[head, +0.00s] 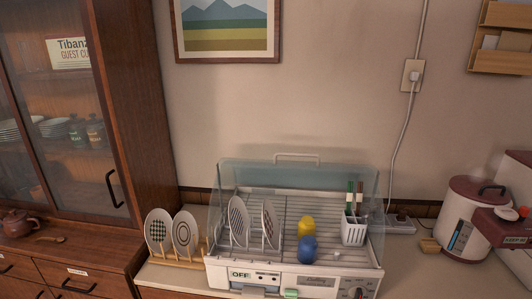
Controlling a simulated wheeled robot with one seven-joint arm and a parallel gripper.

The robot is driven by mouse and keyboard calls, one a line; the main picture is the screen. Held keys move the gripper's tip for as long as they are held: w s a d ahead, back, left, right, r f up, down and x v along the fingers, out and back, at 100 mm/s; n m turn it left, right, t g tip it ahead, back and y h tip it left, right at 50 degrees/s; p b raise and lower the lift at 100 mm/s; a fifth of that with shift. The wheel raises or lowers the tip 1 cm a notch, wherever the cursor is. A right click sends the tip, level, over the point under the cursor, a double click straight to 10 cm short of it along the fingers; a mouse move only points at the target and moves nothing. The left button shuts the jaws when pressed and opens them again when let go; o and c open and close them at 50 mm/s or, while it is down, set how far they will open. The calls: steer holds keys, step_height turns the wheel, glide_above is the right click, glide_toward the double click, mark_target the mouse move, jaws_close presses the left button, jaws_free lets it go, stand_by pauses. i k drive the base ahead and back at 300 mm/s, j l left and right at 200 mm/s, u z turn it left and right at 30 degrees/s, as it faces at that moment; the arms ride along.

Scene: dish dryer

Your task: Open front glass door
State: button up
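The dish dryer (321,270) stands on the counter in the head view, a white base with a wire rack and clear side walls. Its clear glass door (297,178) seems to lie raised at the top and back, with a pale bar handle (296,155) along its upper edge. The front over the rack looks open, though clear glass there is hard to make out. Inside are two patterned plates (238,222), a yellow cup (307,226), a blue cup (307,249) and a white utensil basket (354,232). My gripper is not in view.
Two plates stand in a wooden rack (178,257) left of the dryer. A wooden cabinet (150,110) rises at left. A red-and-white appliance (468,220) stands at right. Wall space above the dryer is clear below the picture (228,30).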

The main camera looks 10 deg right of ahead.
mark_target(5, 76)
steer(key=i+j, duration=0.15)
steer(key=j, duration=0.25)
steer(key=i+j, duration=0.2)
steer(key=j, duration=0.2)
steer(key=i+j, duration=0.15)
steer(key=j, duration=0.25)
steer(key=i+j, duration=0.2)
steer(key=j, duration=0.2)
steer(key=i+j, duration=0.15)
steer(key=j, duration=0.25)
steer(key=i+j, duration=0.15)
steer(key=j, duration=0.2)
steer(key=i+j, duration=0.2)
steer(key=j, duration=0.2)
